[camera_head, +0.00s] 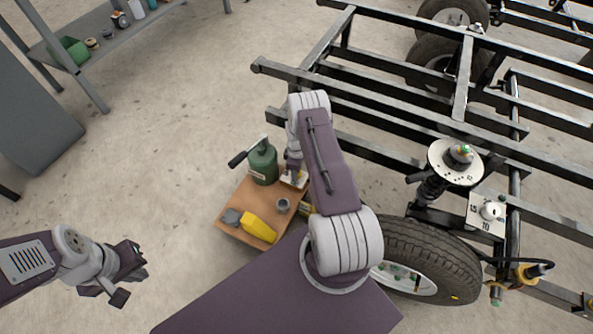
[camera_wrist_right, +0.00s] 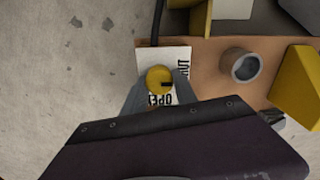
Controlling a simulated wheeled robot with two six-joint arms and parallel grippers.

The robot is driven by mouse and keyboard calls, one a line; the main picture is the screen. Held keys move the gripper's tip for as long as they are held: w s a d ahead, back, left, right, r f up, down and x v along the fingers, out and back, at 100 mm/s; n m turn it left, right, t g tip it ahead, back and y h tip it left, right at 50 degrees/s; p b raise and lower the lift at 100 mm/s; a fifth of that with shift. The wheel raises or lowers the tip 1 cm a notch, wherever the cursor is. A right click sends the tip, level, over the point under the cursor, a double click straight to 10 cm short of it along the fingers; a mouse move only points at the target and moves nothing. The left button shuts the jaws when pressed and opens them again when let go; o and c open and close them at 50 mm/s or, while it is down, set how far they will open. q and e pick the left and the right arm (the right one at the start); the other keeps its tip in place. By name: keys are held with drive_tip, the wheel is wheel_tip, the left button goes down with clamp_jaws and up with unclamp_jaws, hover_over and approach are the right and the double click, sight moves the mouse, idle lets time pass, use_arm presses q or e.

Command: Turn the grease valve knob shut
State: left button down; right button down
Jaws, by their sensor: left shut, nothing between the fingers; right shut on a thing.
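The yellow grease valve knob (camera_wrist_right: 158,78) sits on a white plate (camera_wrist_right: 178,54) at the edge of a brown board, in the right wrist view. A short black mark on the knob points right. Black lettering on the plate reads "OPE…" below the knob, with more lettering at the right, partly hidden. My right gripper (camera_wrist_right: 159,84) is shut on the knob, one finger on each side. In the head view, my right gripper (camera_head: 294,180) is at the plate beside the green grease canister (camera_head: 263,164), and the knob is hidden. My left gripper (camera_head: 130,280) is shut and empty, over bare floor.
The brown board (camera_head: 232,200) also carries a yellow block (camera_head: 258,227) and a small grey cup (camera_head: 283,205). The black frame (camera_head: 390,85) and a tyre (camera_head: 430,255) stand at the right. A shelf (camera_head: 95,45) stands at upper left. Floor around my left gripper is clear.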

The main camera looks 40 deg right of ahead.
idle(0.5)
drive_tip(key=c, duration=1)
unclamp_jaws()
drive_tip(key=shift+o, duration=0.2)
wheel_tip(320, 180, up, 9)
drive_tip(key=p, duration=0.5)
drive_tip(key=shift+p, duration=0.4)
